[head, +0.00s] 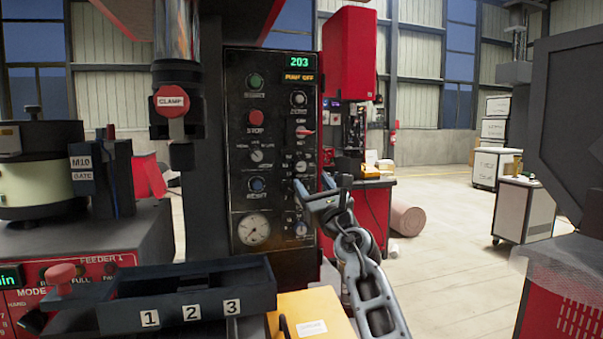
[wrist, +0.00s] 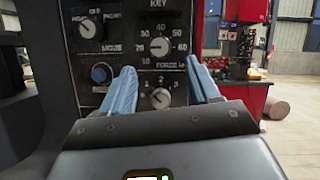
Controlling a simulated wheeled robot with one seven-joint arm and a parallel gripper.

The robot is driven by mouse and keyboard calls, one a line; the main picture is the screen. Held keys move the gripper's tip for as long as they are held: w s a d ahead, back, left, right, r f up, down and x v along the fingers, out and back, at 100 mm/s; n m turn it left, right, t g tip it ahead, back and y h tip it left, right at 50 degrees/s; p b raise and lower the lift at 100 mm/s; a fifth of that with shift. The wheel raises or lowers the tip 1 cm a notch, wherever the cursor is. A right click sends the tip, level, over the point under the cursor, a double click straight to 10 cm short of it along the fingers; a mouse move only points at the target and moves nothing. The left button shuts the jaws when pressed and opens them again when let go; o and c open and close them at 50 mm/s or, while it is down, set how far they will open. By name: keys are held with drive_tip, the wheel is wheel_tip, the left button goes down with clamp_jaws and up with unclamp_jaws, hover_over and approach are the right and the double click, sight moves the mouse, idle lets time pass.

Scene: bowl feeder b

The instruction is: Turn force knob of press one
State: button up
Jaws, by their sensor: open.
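Press one's dark control panel (head: 240,110) stands in the middle of the head view. The force knob (wrist: 160,47) is a small round knob inside a white number scale in the wrist view; it also appears on the panel's right column in the head view (head: 301,166). My gripper (head: 314,184) is open and empty in front of the panel's lower right. In the wrist view its blue fingers (wrist: 160,66) spread to either side, with the force knob just above and between their tips. A lower numbered knob (wrist: 160,98) shows between the fingers.
The mode knob (wrist: 88,27) and a blue button (wrist: 101,73) sit left of the force knob. A pressure gauge (head: 254,229) is low on the panel. A dark numbered tray (head: 255,290) and a yellow box (head: 318,309) lie below. Open floor extends to the right.

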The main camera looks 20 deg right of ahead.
sight(302, 169)
drive_tip(key=shift+b+x, duration=1.1)
drive_tip(key=shift+x, duration=2.1)
drive_tip(key=shift+c, duration=0.2)
drive_tip(key=c, duration=1)
